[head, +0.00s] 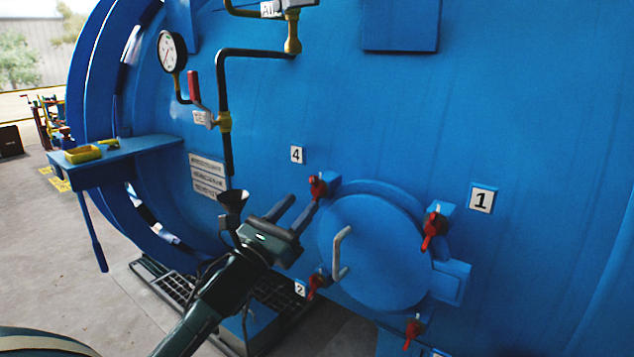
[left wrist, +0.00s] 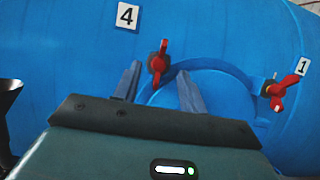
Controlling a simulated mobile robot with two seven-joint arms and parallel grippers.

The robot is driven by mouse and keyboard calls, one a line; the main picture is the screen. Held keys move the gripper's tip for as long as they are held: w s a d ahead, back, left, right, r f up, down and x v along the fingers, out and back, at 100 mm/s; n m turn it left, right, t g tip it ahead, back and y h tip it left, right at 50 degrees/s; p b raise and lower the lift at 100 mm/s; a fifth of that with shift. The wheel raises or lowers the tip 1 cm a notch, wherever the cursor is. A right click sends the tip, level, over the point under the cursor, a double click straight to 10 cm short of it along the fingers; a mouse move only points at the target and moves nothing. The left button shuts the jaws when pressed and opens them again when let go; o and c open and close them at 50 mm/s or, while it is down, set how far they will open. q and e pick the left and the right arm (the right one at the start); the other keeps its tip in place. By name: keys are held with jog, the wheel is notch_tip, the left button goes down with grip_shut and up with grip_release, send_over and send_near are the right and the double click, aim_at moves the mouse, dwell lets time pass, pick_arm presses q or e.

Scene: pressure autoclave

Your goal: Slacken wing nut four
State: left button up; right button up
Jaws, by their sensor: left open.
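Wing nut four (head: 317,187) is a red wing nut at the upper left of the round blue hatch cover (head: 375,255), just below the number 4 label (head: 297,155). In the left wrist view the red nut (left wrist: 159,62) stands roughly upright, below and right of the 4 label (left wrist: 127,15). My left gripper (head: 298,208) is open, its two fingers pointing up toward this nut. In the left wrist view the fingers (left wrist: 160,88) lie to either side of the nut's line, with the nut beyond the gap. Contact cannot be told. My right gripper is not in view.
Other red wing nuts sit around the cover: by label 1 (head: 434,230), by label 2 (head: 316,284) and at the bottom (head: 413,332). A grey handle (head: 338,253) sticks out of the cover. A pipe with a gauge (head: 171,52) and a blue shelf (head: 120,160) are left.

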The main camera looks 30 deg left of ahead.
aim_at(314, 188)
pick_arm(q)
jog(key=p+x, duration=0.1)
jog(key=x, duration=0.5)
jog(key=shift+w, duration=0.25)
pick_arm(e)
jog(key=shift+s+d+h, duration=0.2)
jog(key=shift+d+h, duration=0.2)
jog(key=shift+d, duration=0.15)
pick_arm(q)
jog(key=shift+c, duration=0.5)
jog(key=c, duration=0.3)
grip_shut()
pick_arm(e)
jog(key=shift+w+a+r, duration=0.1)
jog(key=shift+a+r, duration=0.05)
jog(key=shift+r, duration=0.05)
